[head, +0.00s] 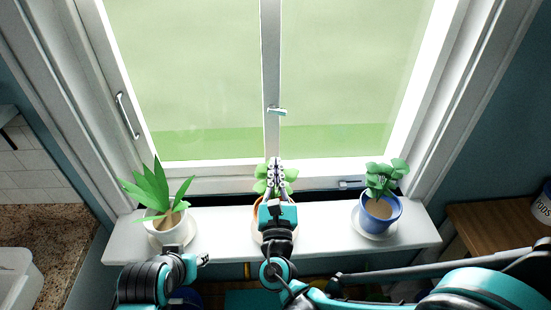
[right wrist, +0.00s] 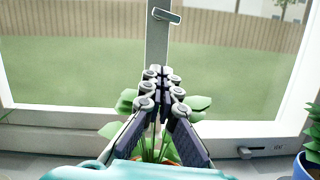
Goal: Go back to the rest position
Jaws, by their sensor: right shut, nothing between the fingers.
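My right gripper (head: 275,165) is raised in front of the middle of the window, above the sill. Its fingers are shut with nothing between them; the right wrist view shows the fingertips (right wrist: 160,74) together below the window handle (right wrist: 167,15). Behind the gripper is a green plant in an orange pot (head: 258,205), mostly hidden by the gripper and wrist. I cannot tell whether they touch. My left arm (head: 150,280) is folded low at the left, in front of the sill. A small part of my left gripper (head: 203,260) shows at its end; its jaw state is unclear.
The white sill (head: 320,222) also holds a spiky plant in a white pot (head: 168,228) at left and a leafy plant in a blue pot (head: 380,215) at right. A granite counter (head: 40,260) stands at left, a wooden counter (head: 490,228) at right.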

